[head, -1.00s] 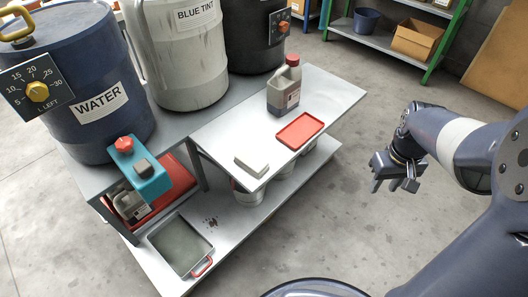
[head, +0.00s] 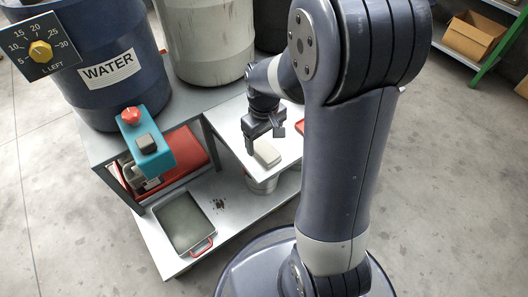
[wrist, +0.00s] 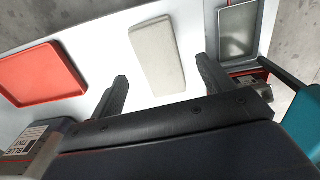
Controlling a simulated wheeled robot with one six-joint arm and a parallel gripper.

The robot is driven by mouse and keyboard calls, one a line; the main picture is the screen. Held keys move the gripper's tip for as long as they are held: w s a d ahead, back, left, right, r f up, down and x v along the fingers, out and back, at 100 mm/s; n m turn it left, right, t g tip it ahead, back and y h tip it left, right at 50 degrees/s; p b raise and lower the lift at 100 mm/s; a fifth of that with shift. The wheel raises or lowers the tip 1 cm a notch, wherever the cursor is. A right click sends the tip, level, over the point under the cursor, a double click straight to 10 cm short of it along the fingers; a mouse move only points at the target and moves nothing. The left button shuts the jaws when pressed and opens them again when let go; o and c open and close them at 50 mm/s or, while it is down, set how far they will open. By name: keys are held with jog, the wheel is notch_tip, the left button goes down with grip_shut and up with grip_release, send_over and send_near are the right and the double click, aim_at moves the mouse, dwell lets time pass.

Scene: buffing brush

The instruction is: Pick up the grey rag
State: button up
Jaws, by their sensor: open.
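The grey rag (head: 267,153) is a pale grey, flat folded block lying on the upper white shelf near its front edge. In the wrist view the rag (wrist: 157,56) lies between and beyond my two open fingers, not touching them as far as I can see. My gripper (head: 264,141) is open and hangs just above and beside the rag in the head view. In the wrist view its fingertips (wrist: 163,76) stand apart with nothing held between them.
A red tray (wrist: 40,75) lies beside the rag; a grey tray (head: 183,223) with a red handle sits on the lower shelf. A teal dispenser (head: 147,145) juts from the blue WATER drum (head: 95,85). A bottle labelled BLUE TINT (wrist: 30,148) shows at the wrist view's lower left.

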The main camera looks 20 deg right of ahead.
aim_at(263, 147)
notch_tip(263, 147, down, 4)
jog(key=shift+w+a+f+b, duration=0.1)
jog(key=shift+w+b, duration=0.05)
jog(key=shift+b, duration=0.8)
jog(key=c, duration=1.1)
